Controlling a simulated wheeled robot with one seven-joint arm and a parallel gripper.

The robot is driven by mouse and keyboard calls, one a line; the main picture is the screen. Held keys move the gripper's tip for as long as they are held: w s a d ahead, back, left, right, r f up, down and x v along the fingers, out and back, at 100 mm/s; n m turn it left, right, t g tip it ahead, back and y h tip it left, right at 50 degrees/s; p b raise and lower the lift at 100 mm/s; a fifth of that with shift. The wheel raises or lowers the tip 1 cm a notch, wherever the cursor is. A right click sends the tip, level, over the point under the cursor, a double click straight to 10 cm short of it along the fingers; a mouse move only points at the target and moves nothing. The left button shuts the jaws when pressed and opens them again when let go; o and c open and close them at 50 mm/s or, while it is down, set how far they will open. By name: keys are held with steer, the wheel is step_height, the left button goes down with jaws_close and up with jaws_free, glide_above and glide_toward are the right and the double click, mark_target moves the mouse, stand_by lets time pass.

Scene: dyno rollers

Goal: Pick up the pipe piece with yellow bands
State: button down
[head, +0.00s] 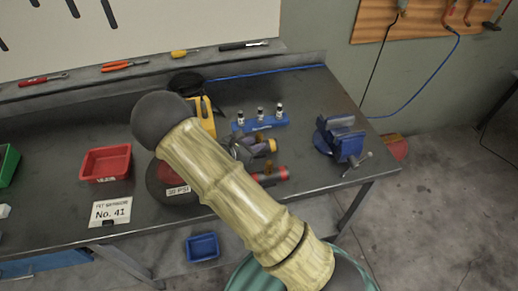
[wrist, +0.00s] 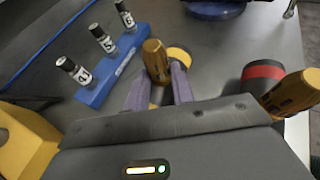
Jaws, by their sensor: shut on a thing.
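The pipe piece with yellow bands shows in the wrist view (wrist: 155,58) as a brown part with a yellow end beside it. The two purple-grey fingers of my gripper (wrist: 160,84) close on either side of its brown part. In the head view, its yellow end (head: 271,146) pokes out right of my grey gripper (head: 250,148); the rest is hidden by my arm and gripper. I cannot tell whether it touches the bench. A similar pipe piece with red bands lies close to the right, seen in the head view (head: 283,173) and the wrist view (wrist: 263,71).
A blue stand with vials (head: 262,123) is behind my gripper. A blue vise (head: 342,140) stands at the bench's right edge. A yellow object (head: 207,115) is to the left. A red tray (head: 105,162) and a No. 41 sign (head: 109,213) are farther left. Bare bench (head: 310,95) shows behind the vise.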

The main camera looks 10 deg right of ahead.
steer(key=shift+w+r, duration=0.1)
steer(key=shift+r, duration=0.3)
step_height(320, 180, up, 9)
steer(key=b, duration=0.1)
stand_by(0.3)
steer(key=shift+r, duration=0.1)
